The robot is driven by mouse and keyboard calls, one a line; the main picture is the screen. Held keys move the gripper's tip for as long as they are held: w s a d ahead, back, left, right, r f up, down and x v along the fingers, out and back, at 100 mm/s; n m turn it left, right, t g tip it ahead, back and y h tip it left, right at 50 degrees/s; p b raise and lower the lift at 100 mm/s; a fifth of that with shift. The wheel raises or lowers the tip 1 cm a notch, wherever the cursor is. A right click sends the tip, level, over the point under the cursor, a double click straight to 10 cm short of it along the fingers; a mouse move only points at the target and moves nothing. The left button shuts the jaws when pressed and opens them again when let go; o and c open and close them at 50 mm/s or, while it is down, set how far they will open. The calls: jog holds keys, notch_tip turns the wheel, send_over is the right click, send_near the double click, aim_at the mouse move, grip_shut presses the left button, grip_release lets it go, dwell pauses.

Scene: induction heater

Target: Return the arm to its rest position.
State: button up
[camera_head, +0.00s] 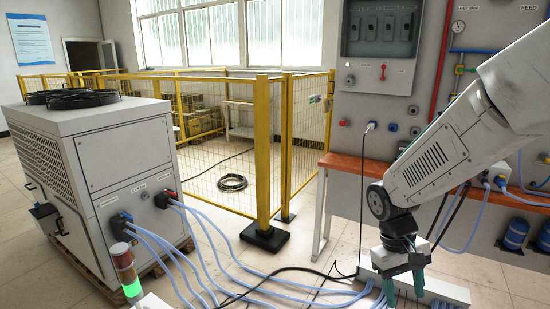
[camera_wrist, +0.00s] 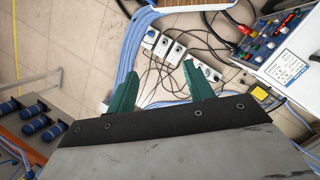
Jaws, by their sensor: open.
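My gripper (camera_head: 404,286) hangs at the lower right of the head view, at the end of my arm, pointing down. In the wrist view its two green fingers (camera_wrist: 158,88) stand well apart with nothing between them. The floor, cables and small white boxes show beyond the fingers. My arm comes in from the right edge of the head view and bends down at the wrist.
A grey chiller unit (camera_head: 100,165) stands at left with blue hoses. A yellow fence (camera_head: 262,150) stands behind. A control panel (camera_head: 381,45) and an orange-topped bench (camera_head: 345,165) are at right. A stack light (camera_head: 126,270) glows green. Small white boxes (camera_wrist: 174,53) lie among cables.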

jog(key=s+r+m+t+y, duration=0.2)
jog(key=s+r+t, duration=0.2)
jog(key=s+r, duration=1.1)
jog(key=shift+s+a+r, duration=0.2)
jog(key=shift+s+a, duration=0.2)
jog(key=shift+s, duration=0.6)
